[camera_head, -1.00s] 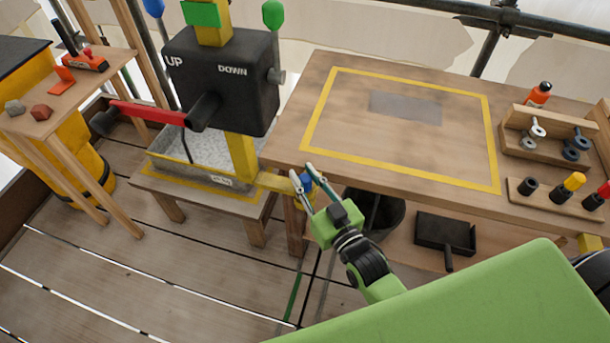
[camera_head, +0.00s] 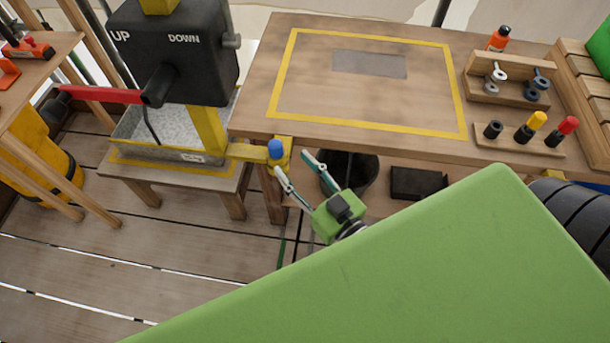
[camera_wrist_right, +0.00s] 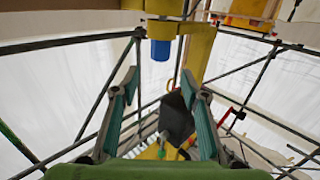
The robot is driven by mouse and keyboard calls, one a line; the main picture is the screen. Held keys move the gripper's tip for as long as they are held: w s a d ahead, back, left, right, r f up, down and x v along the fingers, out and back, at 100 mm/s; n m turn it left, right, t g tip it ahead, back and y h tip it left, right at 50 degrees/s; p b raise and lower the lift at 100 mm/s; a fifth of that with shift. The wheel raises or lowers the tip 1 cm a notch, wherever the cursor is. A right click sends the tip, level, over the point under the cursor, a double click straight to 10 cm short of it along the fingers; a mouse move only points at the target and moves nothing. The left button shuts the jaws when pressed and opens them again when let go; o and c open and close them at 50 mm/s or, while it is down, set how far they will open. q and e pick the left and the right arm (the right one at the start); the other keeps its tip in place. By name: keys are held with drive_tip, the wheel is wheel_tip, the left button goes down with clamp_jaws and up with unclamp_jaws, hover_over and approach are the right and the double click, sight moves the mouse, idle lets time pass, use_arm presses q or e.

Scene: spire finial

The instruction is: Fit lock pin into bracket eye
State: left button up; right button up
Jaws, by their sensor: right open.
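The lock pin with a blue head (camera_head: 276,148) stands at the yellow bracket (camera_head: 249,152) beside the table's front left corner. The pin's lower part is hidden, so I cannot tell how deep it sits in the eye. My right gripper (camera_head: 293,164) is open and empty, just below and right of the blue head. In the right wrist view the blue part (camera_wrist_right: 160,50) shows against the yellow bracket (camera_wrist_right: 160,28), beyond the open fingertips (camera_wrist_right: 160,74) and apart from them. My left gripper is not in view.
The wooden table (camera_head: 240,115) has a yellow outlined area. A rack (camera_head: 510,92) with eye parts and a block (camera_head: 520,140) with several coloured pegs stand at its right. A black box marked UP and DOWN (camera_head: 175,50) with a red lever (camera_head: 100,94) stands left. A dark bucket (camera_head: 358,172) is under the table.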

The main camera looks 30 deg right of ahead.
drive_tip(key=shift+s+d, duration=0.15)
drive_tip(key=shift+s, duration=0.65)
drive_tip(key=shift+s+d, duration=0.15)
drive_tip(key=shift+s, duration=0.65)
drive_tip(key=s+d+f+g+h, duration=0.1)
drive_tip(key=s+f+g, duration=0.2)
drive_tip(key=f, duration=0.9)
drive_tip(key=s+f+g, duration=0.3)
drive_tip(key=f, duration=0.8)
drive_tip(key=s+d+f+g+h, duration=0.1)
drive_tip(key=s+f+g, duration=0.25)
drive_tip(key=f, duration=0.85)
drive_tip(key=s+d+f+g, duration=0.2)
drive_tip(key=s+f+g, duration=0.1)
drive_tip(key=s+f, duration=0.5)
drive_tip(key=s+d+f+g+h, duration=0.1)
drive_tip(key=s+f+g, duration=0.3)
drive_tip(key=s+f, duration=0.4)
drive_tip(key=s+d, duration=0.1)
drive_tip(key=s, duration=0.4)
drive_tip(key=shift+s, duration=0.2)
drive_tip(key=shift+d, duration=0.1)
